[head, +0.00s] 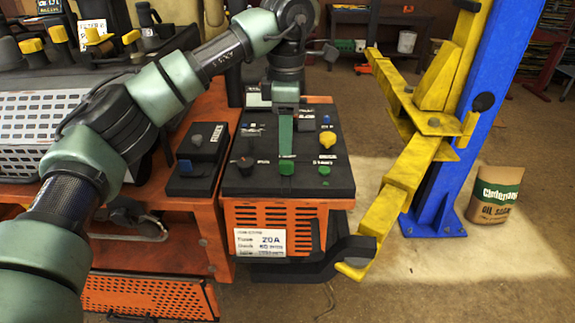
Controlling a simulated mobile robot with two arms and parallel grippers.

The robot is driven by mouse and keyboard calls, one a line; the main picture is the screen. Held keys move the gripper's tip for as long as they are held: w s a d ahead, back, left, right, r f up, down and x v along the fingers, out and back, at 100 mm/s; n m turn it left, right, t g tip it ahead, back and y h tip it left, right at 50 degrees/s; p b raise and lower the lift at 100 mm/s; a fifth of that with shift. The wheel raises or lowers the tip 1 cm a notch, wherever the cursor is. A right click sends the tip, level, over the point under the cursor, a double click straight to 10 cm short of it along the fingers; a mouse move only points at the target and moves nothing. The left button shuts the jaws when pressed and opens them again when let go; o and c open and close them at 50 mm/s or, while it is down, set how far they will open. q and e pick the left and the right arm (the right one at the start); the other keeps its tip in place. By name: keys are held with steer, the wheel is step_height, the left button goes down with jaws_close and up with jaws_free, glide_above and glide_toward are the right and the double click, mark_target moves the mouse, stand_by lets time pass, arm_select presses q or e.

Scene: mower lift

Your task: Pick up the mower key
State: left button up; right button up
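The dark mower control panel (258,185) sits at the centre of the head view, on an orange body. On it are a black knob-like piece (243,163), two green knobs, a yellow knob (327,140) and a blue knob (326,120). I cannot tell which small piece, if any, is the mower key. My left gripper (285,150) points down over the middle of the panel, its green finger seen nearly edge-on. Its finger gap and anything between the fingers are hidden. I cannot tell whether it touches the panel. My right gripper is out of view.
A smaller black box (195,172) with a grey knob and a blue piece stands left of the panel. A yellow lift arm (395,195) and blue post (478,110) stand at the right. An oil bag (496,195) is beside the post. The floor at lower right is clear.

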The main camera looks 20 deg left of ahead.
mark_target(286, 162)
arm_select(q)
step_height(286, 162, down, 6)
steer(key=shift+s+r+p, duration=0.1)
steer(key=shift+r+p, duration=0.05)
steer(key=shift+p, duration=1.05)
steer(key=shift+f, duration=0.45)
jaws_close()
